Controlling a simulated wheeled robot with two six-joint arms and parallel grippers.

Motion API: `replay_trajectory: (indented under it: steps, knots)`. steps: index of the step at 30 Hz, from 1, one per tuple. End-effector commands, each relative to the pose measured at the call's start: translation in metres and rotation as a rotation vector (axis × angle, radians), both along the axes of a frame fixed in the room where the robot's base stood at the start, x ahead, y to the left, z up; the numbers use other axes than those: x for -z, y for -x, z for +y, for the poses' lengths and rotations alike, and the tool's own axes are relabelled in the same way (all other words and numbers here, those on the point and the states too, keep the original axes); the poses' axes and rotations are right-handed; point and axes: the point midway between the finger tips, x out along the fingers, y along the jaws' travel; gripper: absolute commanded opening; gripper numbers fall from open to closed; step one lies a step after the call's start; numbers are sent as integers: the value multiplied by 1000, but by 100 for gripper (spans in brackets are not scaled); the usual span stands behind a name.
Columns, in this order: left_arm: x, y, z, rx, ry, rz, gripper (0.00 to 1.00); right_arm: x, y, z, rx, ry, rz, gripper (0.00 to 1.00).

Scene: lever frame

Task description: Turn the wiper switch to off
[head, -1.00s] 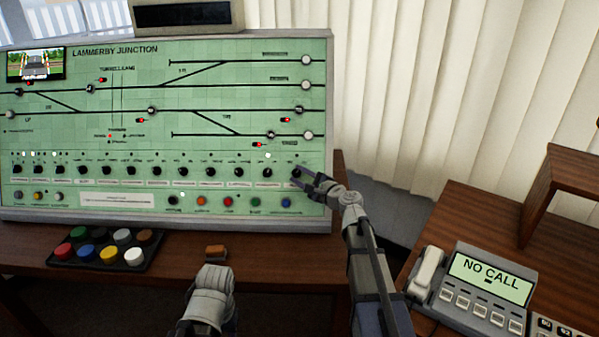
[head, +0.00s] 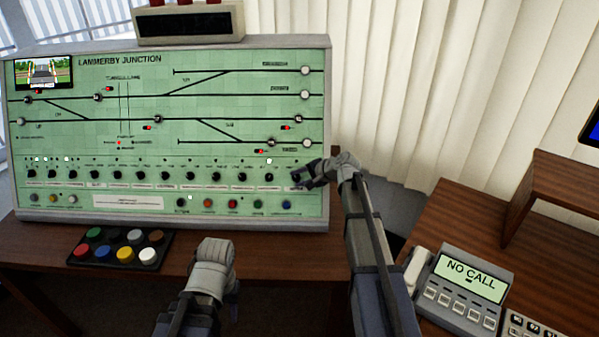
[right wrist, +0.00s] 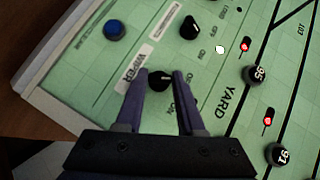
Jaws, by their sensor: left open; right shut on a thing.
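The wiper switch (right wrist: 159,82) is a small black knob beside the label WIPER on the green panel, in the right wrist view. My right gripper (right wrist: 163,79) has its two fingers on either side of the knob and is shut on it. Its pointer direction is hard to make out. In the head view my right gripper (head: 301,177) is at the right end of the knob row and hides the switch. My left gripper (head: 232,294) is open and empty, low in front of the desk and away from the panel.
The green panel (head: 120,150) stands on a brown desk (head: 265,246). A black knob (right wrist: 189,27) and a blue button (right wrist: 114,30) lie close to the wiper switch. A tray of coloured buttons (head: 120,238) is at left, a phone unit (head: 465,290) at right.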

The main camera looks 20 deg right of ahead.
Motion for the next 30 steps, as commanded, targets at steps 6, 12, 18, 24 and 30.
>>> replay_trajectory:
  steps: [6, 12, 18, 24, 30]
  knots:
    - [-15, 0, 0, 0, 0, 0, 50, -3, 0, 1, -51, 90, 30, 0]
    - [-20, 0, 0, 0, 0, 0, 50, -2, 0, 1, -75, 133, 43, 0]
    - [-21, 0, 0, 0, 0, 0, 50, -1, 0, 2, -82, 146, 48, 0]
    - [-21, 0, 0, 0, 0, 0, 50, -1, 0, 2, -84, 146, 48, 0]
    - [-21, 0, 0, 0, 0, 0, 50, -1, 0, 2, -84, 146, 48, 45]
